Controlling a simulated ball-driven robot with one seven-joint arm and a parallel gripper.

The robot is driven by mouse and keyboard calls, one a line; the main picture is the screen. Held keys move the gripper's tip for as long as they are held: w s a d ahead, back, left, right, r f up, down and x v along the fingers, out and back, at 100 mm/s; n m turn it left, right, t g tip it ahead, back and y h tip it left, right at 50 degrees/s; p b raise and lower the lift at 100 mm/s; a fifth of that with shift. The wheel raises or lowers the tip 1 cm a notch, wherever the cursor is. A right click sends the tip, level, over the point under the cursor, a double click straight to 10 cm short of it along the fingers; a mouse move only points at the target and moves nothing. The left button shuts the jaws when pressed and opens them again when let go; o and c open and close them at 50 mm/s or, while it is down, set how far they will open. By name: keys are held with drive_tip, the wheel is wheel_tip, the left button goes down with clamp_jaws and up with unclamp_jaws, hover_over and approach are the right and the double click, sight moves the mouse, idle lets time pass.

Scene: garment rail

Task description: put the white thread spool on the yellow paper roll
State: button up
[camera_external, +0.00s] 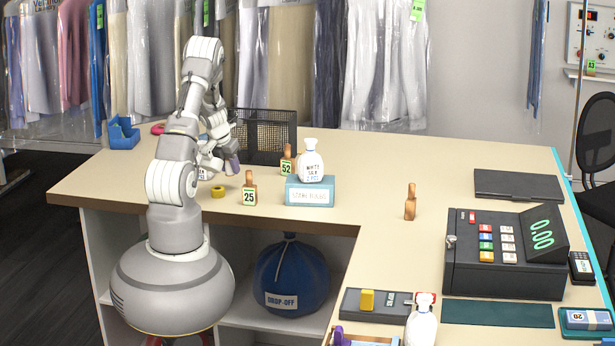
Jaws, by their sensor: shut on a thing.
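The yellow paper roll (217,191) lies on the counter just right of my arm, near the counter's front edge. My gripper (207,172) is low over the counter, above and slightly left of the roll. It is shut on a small whitish thing (204,175), which looks like the white thread spool. My arm partly hides it, and its outline is hard to tell from the gripper's. The held thing appears apart from the roll.
A number 25 tag block (249,190) stands right of the roll, with a 52 block (287,162) behind. A black mesh basket (265,133) is at the back. The counter's middle right is mostly clear.

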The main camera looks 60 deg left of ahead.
drive_tip(key=s+d+r+m+b, duration=0.2)
drive_tip(key=s+d+r+b, duration=0.15)
drive_tip(key=s+d, duration=1.15)
drive_tip(key=b, duration=0.1)
hover_over(220, 187)
drive_tip(key=s, duration=0.1)
drive_tip(key=shift+s+d+f+h, duration=0.1)
drive_tip(key=shift+d+f+h, duration=0.1)
drive_tip(key=shift+f, duration=0.35)
drive_tip(key=shift+s+d+f+h, duration=0.1)
drive_tip(key=shift+d+f+h, duration=0.1)
drive_tip(key=shift+f, duration=0.35)
drive_tip(key=shift+w+a+f+b, duration=0.1)
drive_tip(key=shift+f+b, duration=0.05)
drive_tip(key=shift+b, duration=0.2)
drive_tip(key=shift+f+b, duration=0.95)
drive_tip(key=shift+f, duration=0.6)
drive_tip(key=shift+f, duration=0.2)
drive_tip(key=o, duration=1)
drive_tip(key=shift+o, duration=0.2)
